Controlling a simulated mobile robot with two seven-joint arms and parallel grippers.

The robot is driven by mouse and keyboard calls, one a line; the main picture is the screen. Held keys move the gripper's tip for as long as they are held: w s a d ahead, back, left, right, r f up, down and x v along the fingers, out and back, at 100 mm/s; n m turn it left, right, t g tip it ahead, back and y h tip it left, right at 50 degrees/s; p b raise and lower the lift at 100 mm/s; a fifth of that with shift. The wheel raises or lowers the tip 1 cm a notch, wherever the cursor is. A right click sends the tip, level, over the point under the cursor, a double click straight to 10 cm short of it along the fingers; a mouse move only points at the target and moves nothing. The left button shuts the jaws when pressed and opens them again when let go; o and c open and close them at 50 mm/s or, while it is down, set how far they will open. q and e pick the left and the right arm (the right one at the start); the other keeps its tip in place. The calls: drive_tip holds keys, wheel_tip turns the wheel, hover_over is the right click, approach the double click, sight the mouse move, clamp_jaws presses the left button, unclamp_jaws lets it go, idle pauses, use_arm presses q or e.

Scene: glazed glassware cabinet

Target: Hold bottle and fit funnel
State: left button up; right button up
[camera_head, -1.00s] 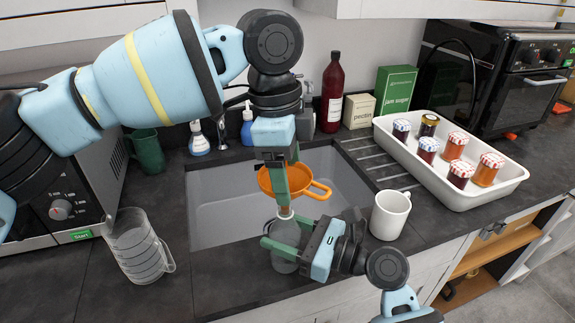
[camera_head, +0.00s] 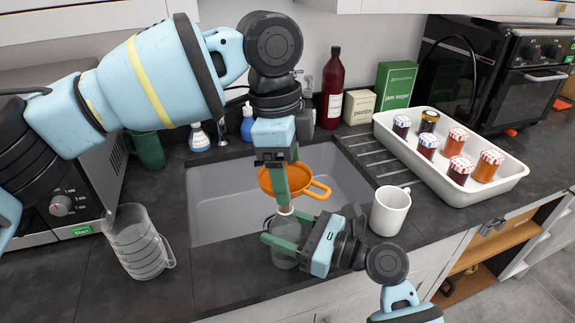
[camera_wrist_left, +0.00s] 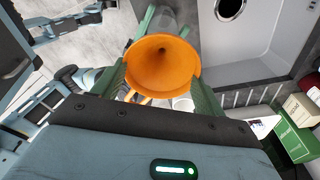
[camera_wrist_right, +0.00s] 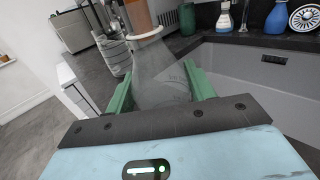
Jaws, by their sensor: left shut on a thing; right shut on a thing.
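The orange funnel (camera_head: 303,177) is upright in my left gripper (camera_head: 282,203), over the front part of the sink; its open cone fills the middle of the left wrist view (camera_wrist_left: 162,62). A clear glass bottle (camera_head: 283,262) with a wide base and narrow neck stands upright directly below it. My right gripper (camera_head: 274,243) is shut around the bottle's body, which also shows in the right wrist view (camera_wrist_right: 163,85). The funnel's spout (camera_wrist_right: 139,16) meets the bottle's mouth in the right wrist view. How deep it sits inside is unclear.
A white mug (camera_head: 390,210) stands close right of my right gripper. A clear measuring jug (camera_head: 139,245) is at the left. A white tray (camera_head: 480,198) of jars lies at the right. The sink (camera_head: 220,215) is open behind the bottle, with soap bottles behind it.

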idle(0.3)
use_arm(q)
drive_tip(key=o, duration=1)
drive_tip(key=shift+o, duration=0.2)
wheel_tip(320, 180, up, 12)
drive_tip(key=a, duration=0.1)
drive_tip(key=shift+w+a, duration=0.2)
drive_tip(key=shift+a, duration=0.05)
drive_tip(key=shift+f, duration=0.1)
use_arm(e)
drive_tip(key=o, duration=1)
drive_tip(key=shift+o, duration=0.2)
